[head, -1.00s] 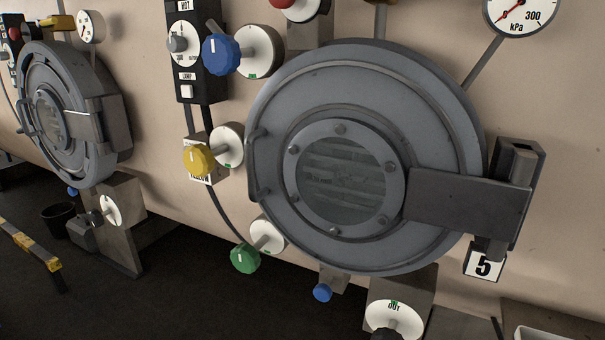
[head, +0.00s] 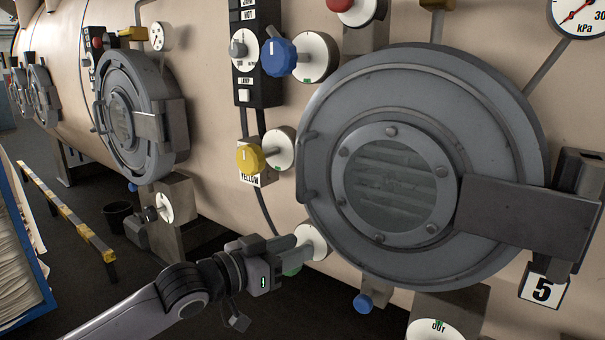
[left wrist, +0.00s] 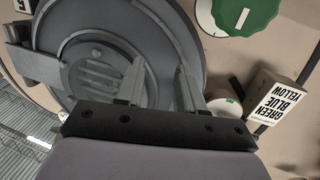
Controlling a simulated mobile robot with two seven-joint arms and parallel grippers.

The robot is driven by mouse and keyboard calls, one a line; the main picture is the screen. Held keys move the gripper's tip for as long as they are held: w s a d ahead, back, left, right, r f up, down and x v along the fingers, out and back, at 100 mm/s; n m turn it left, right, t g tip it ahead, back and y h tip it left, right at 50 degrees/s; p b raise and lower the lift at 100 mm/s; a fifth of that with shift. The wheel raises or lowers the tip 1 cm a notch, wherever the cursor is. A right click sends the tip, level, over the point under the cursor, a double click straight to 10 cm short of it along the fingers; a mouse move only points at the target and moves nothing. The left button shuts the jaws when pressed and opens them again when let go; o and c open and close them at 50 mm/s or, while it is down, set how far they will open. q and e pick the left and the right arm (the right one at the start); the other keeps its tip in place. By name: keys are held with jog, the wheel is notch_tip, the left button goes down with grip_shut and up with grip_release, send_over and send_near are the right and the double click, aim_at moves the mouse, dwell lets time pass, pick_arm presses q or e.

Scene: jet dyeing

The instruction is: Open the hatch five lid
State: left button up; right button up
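The hatch five lid (head: 345,95) is a large round grey disc with a bolted round window, and it looks shut against the beige vessel. Its bar handle (head: 306,166) is on the left rim, and a hinge plate (head: 525,215) is on the right above the number 5 label (head: 543,289). My left gripper (head: 298,244) is below and left of the handle, in front of the green knob. In the left wrist view, its two fingers (left wrist: 160,90) are apart with nothing between them, and the lid (left wrist: 75,20) is beyond them. My right gripper is not in view.
Another hatch (head: 120,115) is further left. The green knob (left wrist: 245,14) shows large in the left wrist view.

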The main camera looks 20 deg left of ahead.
pick_arm(q)
jog(key=t+b, duration=0.1)
send_near(297, 162)
jog(key=x, duration=0.4)
jog(key=shift+p+x, duration=0.6)
jog(key=shift+x, duration=2.8)
jog(key=shift+c, duration=0.3)
grip_shut()
